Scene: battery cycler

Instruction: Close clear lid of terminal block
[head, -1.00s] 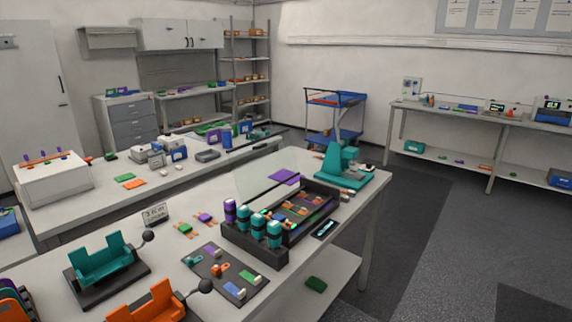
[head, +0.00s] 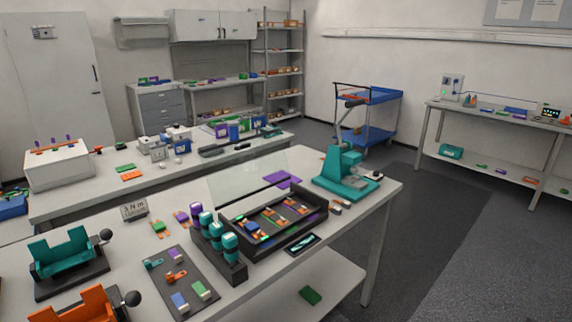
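I cannot pick out a terminal block with a clear lid for certain. A large clear sheet (head: 232,182) stands behind the black tray on the near table; whether it is a lid or a shield I cannot tell. A white box (head: 58,168) with an orange strip and purple posts on top stands at the left end of the middle bench; no clear lid can be made out on it. Neither of my grippers is in view.
The near table (head: 312,258) holds a black tray (head: 285,238), a teal press (head: 342,178), and teal (head: 66,256) and orange (head: 82,306) fixtures. A blue cart (head: 368,98) stands behind. A bench (head: 500,122) is at right. Dark floor (head: 450,240) is clear between.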

